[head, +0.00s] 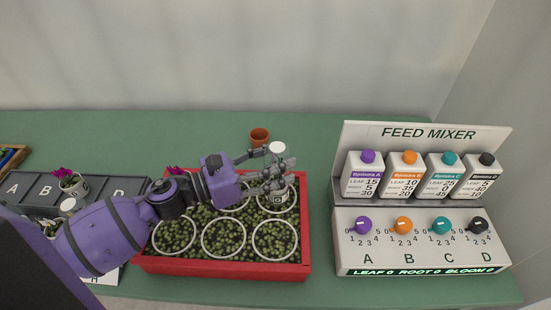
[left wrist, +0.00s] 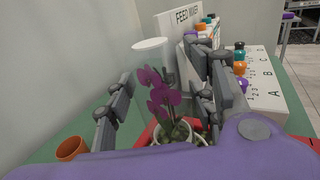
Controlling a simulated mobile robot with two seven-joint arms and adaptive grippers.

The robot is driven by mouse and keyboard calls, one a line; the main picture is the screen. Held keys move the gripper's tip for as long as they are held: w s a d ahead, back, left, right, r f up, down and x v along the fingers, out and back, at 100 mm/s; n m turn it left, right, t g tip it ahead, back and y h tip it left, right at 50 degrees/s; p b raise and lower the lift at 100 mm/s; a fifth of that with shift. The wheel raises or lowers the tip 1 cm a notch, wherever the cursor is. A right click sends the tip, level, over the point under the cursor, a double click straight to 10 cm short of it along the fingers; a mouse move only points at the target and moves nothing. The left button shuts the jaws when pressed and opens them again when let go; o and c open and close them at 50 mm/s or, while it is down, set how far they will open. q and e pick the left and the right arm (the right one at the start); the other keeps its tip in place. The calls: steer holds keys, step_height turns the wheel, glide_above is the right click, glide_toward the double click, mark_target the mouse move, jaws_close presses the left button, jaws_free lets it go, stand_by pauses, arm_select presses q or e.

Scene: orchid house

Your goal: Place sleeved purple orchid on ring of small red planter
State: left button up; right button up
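A sleeved purple orchid (left wrist: 158,95) stands upright in a clear sleeve with a white rim, its pale pot (left wrist: 172,132) below. In the head view, the sleeve's white rim (head: 277,148) and the tagged pot (head: 278,198) show at the back right ring of the red planter (head: 222,269). The pot appears to stand within that ring; contact underneath is hidden. My left gripper (head: 265,171) is level with the sleeve, its fingers spread on either side. In the left wrist view its fingers (left wrist: 165,92) look apart from the sleeve. My right gripper is not in view.
A terracotta pot (head: 259,136) stands behind the planter. The feed mixer (head: 420,200) stands to the right. A lettered grey tray (head: 28,200) with another potted purple orchid (head: 70,183) is at left. More purple flowers (head: 176,170) show behind my arm. Green table (head: 300,130) is clear behind.

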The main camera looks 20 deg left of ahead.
arm_select(q)
steer(key=shift+o, duration=1)
steer(key=shift+r, duration=0.1)
steer(key=shift+r, duration=0.15)
steer(key=v, duration=0.2)
steer(key=b+v, duration=0.1)
steer(key=v, duration=0.2)
steer(key=shift+s+a+f, duration=0.2)
steer(key=shift+f, duration=0.15)
steer(key=b+v, duration=0.1)
steer(key=v, duration=0.5)
steer(key=shift+s+a+r+b, duration=0.15)
steer(key=shift+r+b, duration=0.15)
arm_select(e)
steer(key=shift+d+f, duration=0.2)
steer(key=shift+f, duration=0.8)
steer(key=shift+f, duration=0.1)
